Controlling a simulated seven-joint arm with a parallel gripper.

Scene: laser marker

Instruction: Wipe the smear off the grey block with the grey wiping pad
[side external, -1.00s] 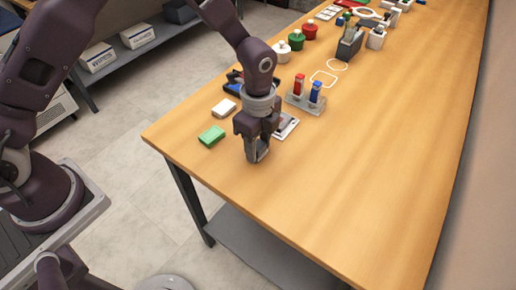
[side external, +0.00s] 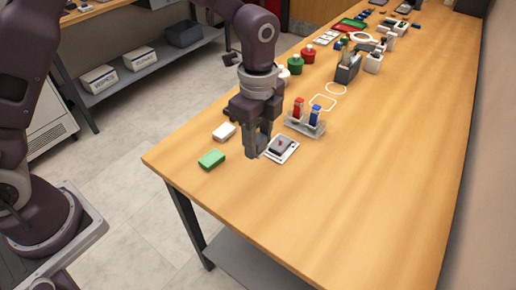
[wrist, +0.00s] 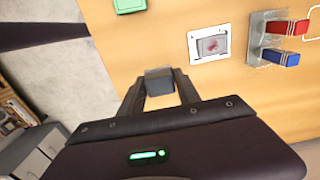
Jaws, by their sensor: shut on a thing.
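The grey block (side external: 281,146) sits on a white plate on the table, just right of my gripper in the side view. A reddish smear shows on its top, and the block (wrist: 209,46) is also clear in the wrist view, above and right of the fingers. My gripper (side external: 257,150) is shut on the grey wiping pad (wrist: 160,83), which shows between the fingertips in the wrist view. The pad is largely hidden by the fingers in the side view. My gripper appears to be above the table, beside the block and not over it.
A green block (side external: 211,159) and a white block (side external: 224,131) lie left of my gripper. A rack (side external: 305,124) with a red and a blue item stands behind the grey block. Red and green jars are further back. The table's front and right are clear.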

